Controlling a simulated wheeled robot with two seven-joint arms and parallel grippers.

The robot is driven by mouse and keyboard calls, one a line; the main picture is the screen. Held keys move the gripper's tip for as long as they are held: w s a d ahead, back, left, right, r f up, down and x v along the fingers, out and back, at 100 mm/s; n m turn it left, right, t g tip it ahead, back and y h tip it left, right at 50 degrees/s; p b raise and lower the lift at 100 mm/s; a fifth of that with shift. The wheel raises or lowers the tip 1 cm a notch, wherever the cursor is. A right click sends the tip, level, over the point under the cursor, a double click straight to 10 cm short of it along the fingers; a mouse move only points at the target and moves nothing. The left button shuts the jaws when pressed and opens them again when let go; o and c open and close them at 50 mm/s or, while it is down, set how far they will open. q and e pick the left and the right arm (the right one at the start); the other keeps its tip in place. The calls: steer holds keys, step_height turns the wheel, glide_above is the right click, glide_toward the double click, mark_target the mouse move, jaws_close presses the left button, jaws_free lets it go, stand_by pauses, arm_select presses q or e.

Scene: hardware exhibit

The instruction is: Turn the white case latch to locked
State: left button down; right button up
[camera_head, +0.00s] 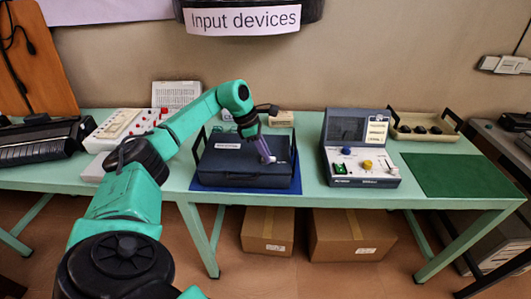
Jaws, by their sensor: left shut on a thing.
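A dark blue-grey case (225,165) with a white label on its lid sits on a blue mat (290,187) on the green table. My left arm reaches in from the left, and its gripper (269,158) points down at the right part of the case. The gripper is shut on a small white piece, which looks like the white case latch (272,160). The fingers cover part of the latch, so I cannot tell its exact angle. My right gripper is not in view.
An instrument box (355,165) with coloured knobs stands right of the case. A beige tray (420,135) with dark items is behind a bare green mat (460,177). A white control panel (125,127) and a black keyboard device (35,147) are left. Cardboard boxes (350,240) lie under the table.

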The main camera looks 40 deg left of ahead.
arm_select(q)
steer(key=c, duration=0.8)
jaws_free()
steer(key=shift+c, duration=0.2)
steer(key=v, duration=1.4)
steer(key=shift+r, duration=0.2)
